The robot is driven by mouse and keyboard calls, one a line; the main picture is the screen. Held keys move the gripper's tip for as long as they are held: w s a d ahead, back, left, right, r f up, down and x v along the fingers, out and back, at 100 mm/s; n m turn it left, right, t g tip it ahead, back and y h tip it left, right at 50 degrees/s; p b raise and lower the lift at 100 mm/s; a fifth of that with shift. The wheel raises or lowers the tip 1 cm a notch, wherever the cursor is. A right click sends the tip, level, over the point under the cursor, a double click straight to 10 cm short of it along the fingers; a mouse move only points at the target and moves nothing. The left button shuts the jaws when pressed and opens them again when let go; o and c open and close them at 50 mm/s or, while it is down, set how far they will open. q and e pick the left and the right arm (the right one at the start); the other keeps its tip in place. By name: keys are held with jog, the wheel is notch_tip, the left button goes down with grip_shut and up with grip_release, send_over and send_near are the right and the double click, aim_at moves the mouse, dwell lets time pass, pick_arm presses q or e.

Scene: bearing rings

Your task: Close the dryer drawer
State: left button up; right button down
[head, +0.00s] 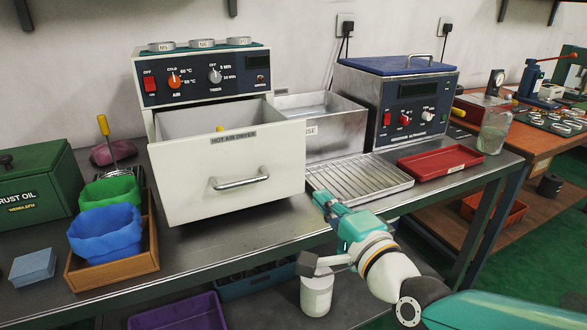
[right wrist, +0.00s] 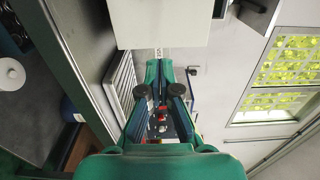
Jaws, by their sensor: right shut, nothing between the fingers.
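The hot air dryer (head: 205,75) stands at the back of the bench. Its white drawer (head: 215,180) is pulled out toward me, with a metal bar handle (head: 240,178) on the front. A small yellow tip shows inside the drawer; the rest of its inside is hidden. My right gripper (head: 322,200) is shut and empty, just to the right of the drawer front and over the front end of the wire rack. In the right wrist view the shut fingers (right wrist: 161,66) point at a white panel (right wrist: 160,22), which looks like the drawer. My left gripper is not in view.
A wire drain rack (head: 360,178) and a red tray (head: 440,161) lie right of the drawer, before the ultrasonic cleaner (head: 405,105).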

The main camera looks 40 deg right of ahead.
aim_at(289, 164)
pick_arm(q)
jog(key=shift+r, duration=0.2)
pick_arm(e)
jog(key=x, duration=1.2)
jog(key=shift+w, duration=0.2)
